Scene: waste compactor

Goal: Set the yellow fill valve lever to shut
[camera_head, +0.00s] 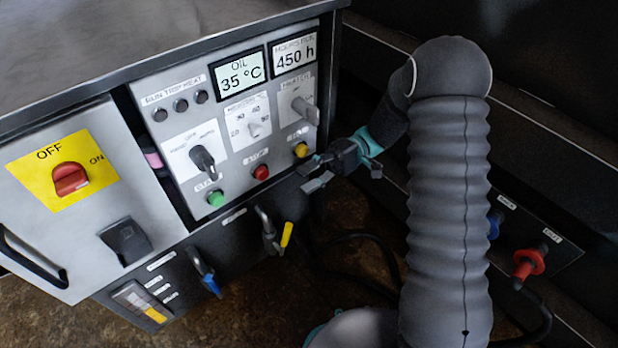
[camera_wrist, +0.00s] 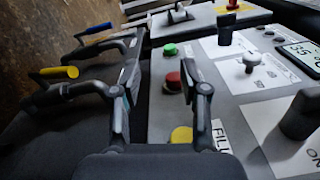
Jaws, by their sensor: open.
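The yellow fill valve lever (camera_head: 287,235) sits low on the dark lower front of the machine, with its yellow grip sticking outward. In the wrist view the yellow lever (camera_wrist: 58,73) is at the left, outside the jaws. My gripper (camera_head: 313,174) is open and empty, above and to the right of the lever, near the lower right of the control panel. In the wrist view my gripper (camera_wrist: 161,60) has its fingers apart, with the panel's lower edge between them. The lever's position label cannot be read.
A blue lever (camera_head: 208,280) is left of the yellow one. Green (camera_head: 216,198), red (camera_head: 261,172) and yellow (camera_head: 301,150) buttons line the panel above. A red OFF/ON switch (camera_head: 70,179) is at the left. Blue and red connectors (camera_head: 528,264) and dark hoses are at the right.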

